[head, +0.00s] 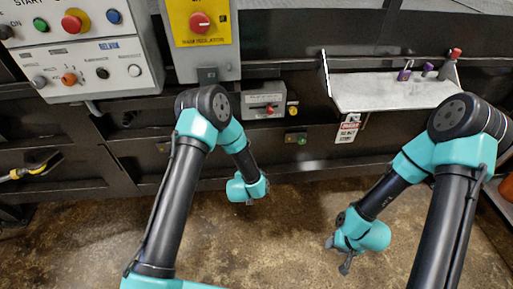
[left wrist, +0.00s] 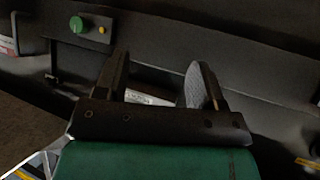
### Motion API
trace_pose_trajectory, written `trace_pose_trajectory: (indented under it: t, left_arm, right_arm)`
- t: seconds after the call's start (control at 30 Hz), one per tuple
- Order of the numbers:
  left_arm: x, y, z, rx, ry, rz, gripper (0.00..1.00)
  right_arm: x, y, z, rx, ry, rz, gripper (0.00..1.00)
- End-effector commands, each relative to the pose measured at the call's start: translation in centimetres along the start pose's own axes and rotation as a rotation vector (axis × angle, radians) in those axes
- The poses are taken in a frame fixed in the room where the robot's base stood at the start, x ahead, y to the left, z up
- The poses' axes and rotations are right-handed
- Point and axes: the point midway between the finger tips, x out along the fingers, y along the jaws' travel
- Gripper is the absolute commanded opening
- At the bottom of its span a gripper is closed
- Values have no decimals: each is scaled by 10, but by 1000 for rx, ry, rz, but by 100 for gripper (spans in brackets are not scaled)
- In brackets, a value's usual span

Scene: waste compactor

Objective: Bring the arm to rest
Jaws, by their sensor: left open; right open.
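My left arm comes in at the lower left and bends down at its elbow. My left gripper (head: 249,201) hangs over the floor in front of the dark machine, its fingers small in the head view. In the left wrist view my left gripper (left wrist: 158,78) has its two dark fingers spread apart with nothing between them. My right arm comes in at the lower right. My right gripper (head: 340,257) points down over the floor, with no object seen in it. Its finger gap is hard to make out at this size.
A grey control panel (head: 125,58) with coloured buttons stands upper left, beside a yellow isolator plate (head: 200,38). A small grey box (head: 262,105) is on the machine front. A metal shelf (head: 375,95) holds small items at upper right. The brown floor (head: 285,225) between the grippers is clear.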

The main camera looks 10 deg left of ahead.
Motion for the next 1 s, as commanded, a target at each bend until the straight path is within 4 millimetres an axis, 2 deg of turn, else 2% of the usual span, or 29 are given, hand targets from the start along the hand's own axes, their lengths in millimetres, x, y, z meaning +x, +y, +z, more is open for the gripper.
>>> trace_pose_trajectory:
  t: [0.17,0.27,0.33,0.47,0.6,0.73,0.83,0.9,1.0]
  left_arm:
    - [-3,-2,2,-5,-15,3,63]
    - [-13,-11,13,-25,-76,16,63]
    - [-28,-22,25,-53,-152,29,63]
    - [-76,-45,61,-130,-364,66,63]
    - [-146,-65,100,-227,-620,98,63]
    - [-204,-76,125,-296,-806,114,63]
    - [-233,-79,135,-327,-895,120,63]
    - [-243,-79,138,-336,-926,123,63]
    - [-247,-80,140,-341,-940,124,63]
  right_arm:
    - [0,0,0,0,0,0,43]
    - [0,0,0,0,0,0,43]
    - [0,0,0,0,0,0,43]
    - [0,0,0,0,0,0,43]
    - [0,0,0,0,0,0,43]
    - [0,0,0,0,0,0,43]
    - [0,0,0,0,0,0,43]
    - [0,0,0,0,0,0,43]
    - [0,0,0,0,0,0,43]
